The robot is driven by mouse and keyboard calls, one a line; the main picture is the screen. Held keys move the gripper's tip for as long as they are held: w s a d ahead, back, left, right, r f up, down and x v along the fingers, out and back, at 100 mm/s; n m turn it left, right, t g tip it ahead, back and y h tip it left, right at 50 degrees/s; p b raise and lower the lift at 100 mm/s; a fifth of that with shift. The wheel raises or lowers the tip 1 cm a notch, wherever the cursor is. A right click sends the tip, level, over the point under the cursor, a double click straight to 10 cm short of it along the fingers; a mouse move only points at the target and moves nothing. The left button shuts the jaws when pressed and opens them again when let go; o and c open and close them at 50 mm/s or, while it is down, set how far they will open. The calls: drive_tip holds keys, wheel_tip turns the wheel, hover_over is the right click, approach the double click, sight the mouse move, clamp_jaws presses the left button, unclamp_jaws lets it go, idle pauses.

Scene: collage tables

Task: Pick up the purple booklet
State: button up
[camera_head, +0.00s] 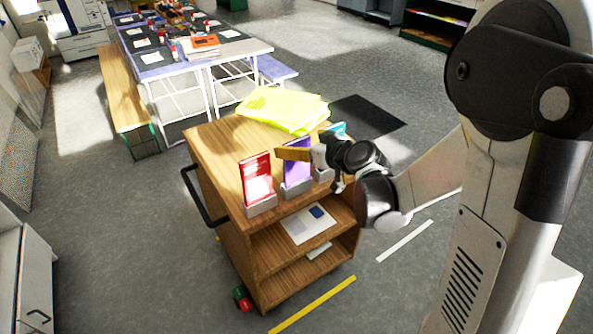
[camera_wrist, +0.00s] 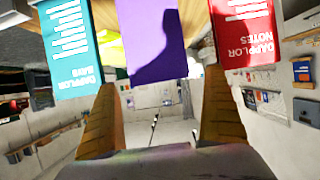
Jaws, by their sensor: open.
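The purple booklet (camera_head: 297,174) stands upright in a grey holder (camera_head: 297,189) on top of the wooden cart, between a red and a teal booklet. My gripper (camera_head: 283,154) is at the booklet's upper part, with one tan finger reaching across in front of it in the head view. In the wrist view, the purple booklet (camera_wrist: 160,62) hangs into the picture from the top, inverted, between my two spread fingers (camera_wrist: 160,90). Gaps show on both sides of it, so the gripper is open and not closed on it. The depth between fingertips and booklet is hard to judge.
A red booklet (camera_head: 256,178) in its own holder stands close on the left; a teal booklet (camera_wrist: 73,45) is close on the other side. Yellow-green folders (camera_head: 283,108) lie behind on the cart (camera_head: 215,150). Its lower shelf holds papers (camera_head: 307,224). The floor around is mostly clear.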

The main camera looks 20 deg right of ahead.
drive_tip(key=x, duration=0.2)
drive_tip(key=shift+w+f, duration=0.2)
drive_tip(key=shift+w, duration=0.05)
drive_tip(key=c, duration=1.5)
drive_tip(key=shift+r, duration=0.15)
